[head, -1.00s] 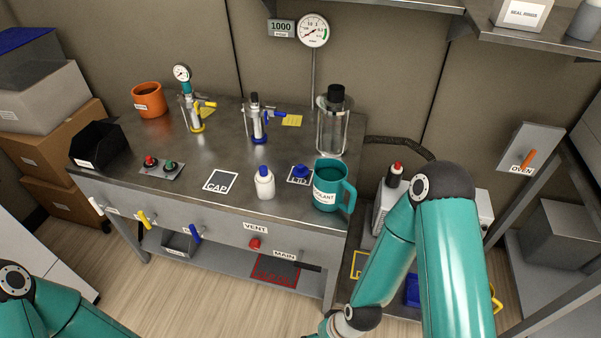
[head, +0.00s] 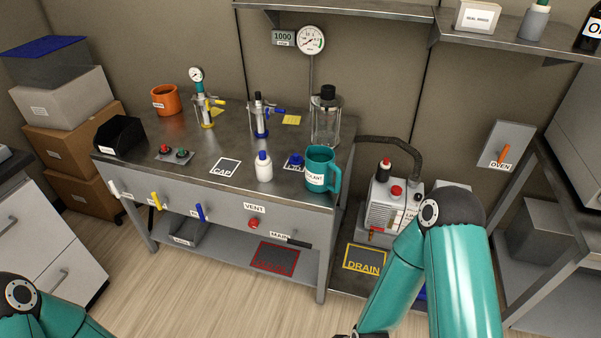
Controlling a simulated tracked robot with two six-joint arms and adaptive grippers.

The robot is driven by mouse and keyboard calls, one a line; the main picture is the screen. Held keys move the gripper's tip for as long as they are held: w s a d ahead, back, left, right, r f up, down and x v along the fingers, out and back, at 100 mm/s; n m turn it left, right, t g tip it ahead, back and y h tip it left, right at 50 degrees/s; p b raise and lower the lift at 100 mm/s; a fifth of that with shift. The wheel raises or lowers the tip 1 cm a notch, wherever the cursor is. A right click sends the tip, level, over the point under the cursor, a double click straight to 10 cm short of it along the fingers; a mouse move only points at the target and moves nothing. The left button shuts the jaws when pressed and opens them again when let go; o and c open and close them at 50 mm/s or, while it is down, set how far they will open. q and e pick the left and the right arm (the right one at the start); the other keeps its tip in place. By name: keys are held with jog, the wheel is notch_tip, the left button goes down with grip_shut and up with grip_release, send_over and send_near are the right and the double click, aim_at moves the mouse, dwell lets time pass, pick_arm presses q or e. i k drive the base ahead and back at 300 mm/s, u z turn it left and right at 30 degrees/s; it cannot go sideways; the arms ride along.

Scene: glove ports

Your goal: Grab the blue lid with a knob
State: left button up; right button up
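The small blue lid with a knob (head: 295,159) sits on the metal bench, on a square label mat near the front right. It stands between a white bottle with a blue cap (head: 264,167) and a teal mug (head: 321,170). The mug stands close on its right, and the lid's lower edge is hard to make out. Both of my arms show only as teal links low in the picture. Neither gripper shows, and both are well away from the lid.
A clear jar with a black top (head: 326,118) stands behind the mug. A label marked CAP (head: 226,167) lies left of the bottle. Levers and a red knob (head: 254,223) stick out along the bench front. A pump (head: 384,216) stands right of the bench. The floor in front is clear.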

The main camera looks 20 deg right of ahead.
aim_at(295, 160)
jog(key=u, duration=0.3)
jog(key=i, duration=1.25)
jog(key=z, duration=0.3)
